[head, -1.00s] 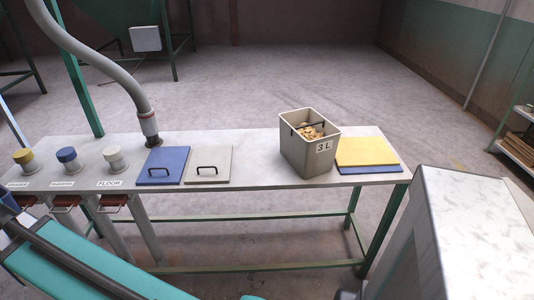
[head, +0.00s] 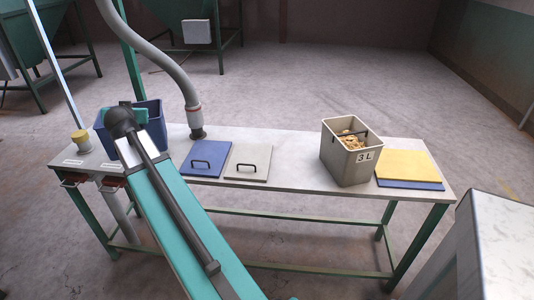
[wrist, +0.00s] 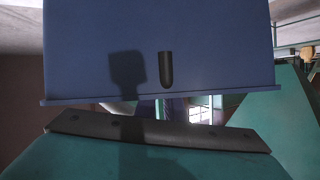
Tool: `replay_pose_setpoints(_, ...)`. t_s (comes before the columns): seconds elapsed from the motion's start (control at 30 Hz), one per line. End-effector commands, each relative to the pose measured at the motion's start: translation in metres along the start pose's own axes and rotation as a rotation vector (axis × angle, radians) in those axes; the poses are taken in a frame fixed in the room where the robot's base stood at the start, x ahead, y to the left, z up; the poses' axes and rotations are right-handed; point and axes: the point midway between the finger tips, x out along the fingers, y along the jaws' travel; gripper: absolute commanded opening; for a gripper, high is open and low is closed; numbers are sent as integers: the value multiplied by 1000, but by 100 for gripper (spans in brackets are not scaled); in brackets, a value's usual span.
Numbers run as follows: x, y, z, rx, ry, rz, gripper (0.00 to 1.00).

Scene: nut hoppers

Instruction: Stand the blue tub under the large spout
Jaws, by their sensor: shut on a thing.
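The blue tub (head: 152,110) is at the left end of the bench in the head view, partly hidden behind my arm. It looks upright; I cannot tell whether its base touches the bench. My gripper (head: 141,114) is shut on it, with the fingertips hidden. In the wrist view the tub's blue wall (wrist: 210,50), with a dark slot, fills the upper part, close beyond my gripper's dark bar. A thick grey hose ends in a nozzle (head: 194,118) above the bench, right of the tub. I cannot tell whether this is the large spout.
On the bench (head: 295,165) lie a blue lid (head: 202,163) and a grey lid (head: 247,166). A grey 3 L tub (head: 345,160) with nuts stands farther right, beside a yellow board (head: 404,163). A yellow-topped post (head: 81,139) stands at the left end.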

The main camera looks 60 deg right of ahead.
Motion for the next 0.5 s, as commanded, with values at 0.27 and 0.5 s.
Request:
replay_pose_setpoints(0.27,18,108,-56,83,46,204,0)
replay_pose_setpoints(0.5,20,202,-98,155,83,379,0)
